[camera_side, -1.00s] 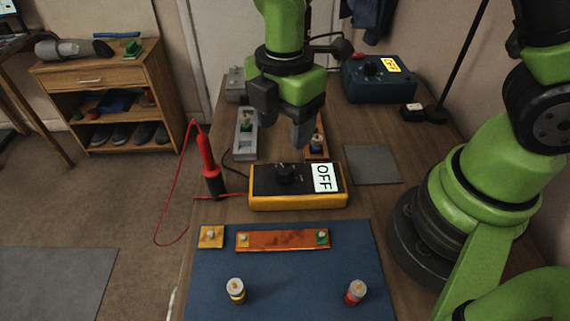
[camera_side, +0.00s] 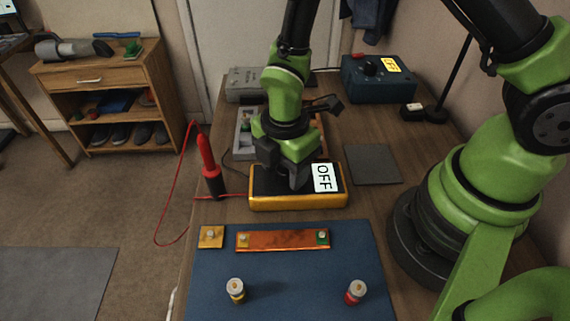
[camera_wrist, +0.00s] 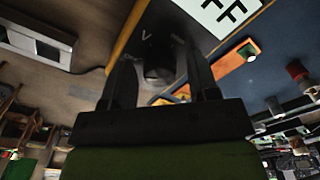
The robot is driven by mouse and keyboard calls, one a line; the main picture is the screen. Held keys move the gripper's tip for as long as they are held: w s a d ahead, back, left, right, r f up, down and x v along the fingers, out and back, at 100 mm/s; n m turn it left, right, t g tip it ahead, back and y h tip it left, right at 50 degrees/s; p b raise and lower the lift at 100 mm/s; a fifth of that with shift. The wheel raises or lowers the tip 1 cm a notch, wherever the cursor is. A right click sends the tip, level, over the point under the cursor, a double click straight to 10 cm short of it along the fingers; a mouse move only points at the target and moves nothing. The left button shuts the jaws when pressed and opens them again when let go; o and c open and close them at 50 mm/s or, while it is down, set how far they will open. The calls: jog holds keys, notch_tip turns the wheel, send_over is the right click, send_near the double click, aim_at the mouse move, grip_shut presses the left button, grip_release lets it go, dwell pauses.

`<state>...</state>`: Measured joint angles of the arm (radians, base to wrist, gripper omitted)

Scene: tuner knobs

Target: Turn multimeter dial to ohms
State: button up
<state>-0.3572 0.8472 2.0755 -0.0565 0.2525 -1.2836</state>
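The multimeter (camera_side: 300,202) is a black-faced, yellow-edged box on the table, and its white display (camera_side: 322,178) reads OFF. My gripper (camera_side: 286,184) points down over its left half and hides the dial in the side view. In the wrist view, the dark dial (camera_wrist: 160,68) lies between the two fingers of my gripper (camera_wrist: 160,62), with a gap seeming to show on each side. The fingers look open around the dial. A V mark shows on the face near it; the dial's pointer is not clear.
A red probe (camera_side: 208,168) stands left of the multimeter, with a red lead running to it. A blue mat (camera_side: 300,275) with an orange strip (camera_side: 285,241) and small posts lies in front. A blue box (camera_side: 378,80) stands behind; a grey pad (camera_side: 372,164) lies right.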

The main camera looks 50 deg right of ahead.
jog(key=c, duration=0.8)
jog(key=shift+o, duration=0.2)
jog(key=shift+m, duration=0.4)
jog(key=m, duration=0.4)
jog(key=shift+m, duration=0.3)
jog(key=m, duration=1.1)
jog(key=shift+m, duration=0.4)
jog(key=m, duration=0.6)
jog(key=shift+m, duration=0.3)
